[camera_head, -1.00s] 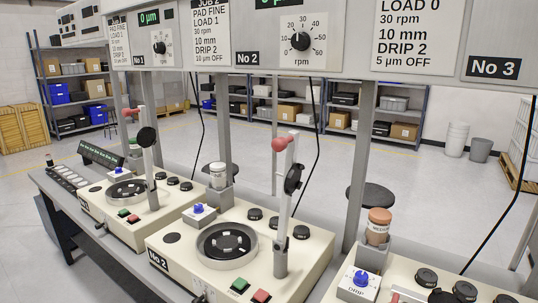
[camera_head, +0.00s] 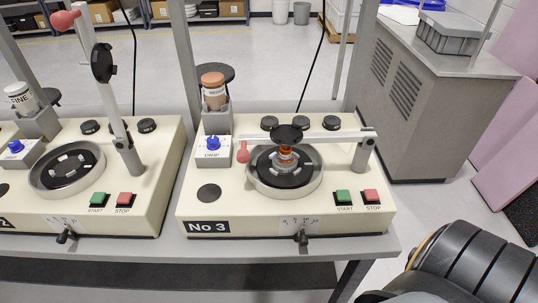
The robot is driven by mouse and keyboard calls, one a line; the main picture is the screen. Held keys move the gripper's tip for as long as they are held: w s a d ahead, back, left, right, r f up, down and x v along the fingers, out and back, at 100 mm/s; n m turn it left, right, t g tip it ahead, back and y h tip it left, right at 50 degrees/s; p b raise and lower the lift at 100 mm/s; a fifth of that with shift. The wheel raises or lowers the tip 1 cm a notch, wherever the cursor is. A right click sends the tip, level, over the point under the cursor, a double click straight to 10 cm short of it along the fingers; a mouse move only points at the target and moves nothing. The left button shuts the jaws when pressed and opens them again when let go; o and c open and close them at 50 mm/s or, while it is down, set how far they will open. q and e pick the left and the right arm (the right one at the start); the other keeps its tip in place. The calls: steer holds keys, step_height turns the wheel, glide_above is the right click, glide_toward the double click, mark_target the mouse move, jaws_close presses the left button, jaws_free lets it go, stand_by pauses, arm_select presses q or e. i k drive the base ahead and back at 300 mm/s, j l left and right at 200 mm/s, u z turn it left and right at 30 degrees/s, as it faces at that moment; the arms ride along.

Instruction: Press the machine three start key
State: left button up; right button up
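Machine No 3 (camera_head: 208,227) stands on the bench in the middle of the view. Its green START key (camera_head: 343,196) is at the front right of its top, just left of its red STOP key (camera_head: 370,196). Its lever arm (camera_head: 325,136) is lowered across the round plate (camera_head: 255,185), with a black knob over the middle and the red ball end at the left. An orange-and-silver piece (camera_head: 285,155) sits under the knob. Neither of my grippers shows; a dark part of my own arm is at the bottom right.
The neighbouring machine (camera_head: 150,180) at left has its lever raised and its own START key (camera_head: 97,200) and STOP key. A grey cabinet (camera_head: 440,110) with a grey bin (camera_head: 455,33) stands at right. The front keys of No 3 are uncovered.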

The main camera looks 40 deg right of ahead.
mark_target(342, 195)
steer(key=l+z, duration=0.2)
steer(key=z, duration=1.45)
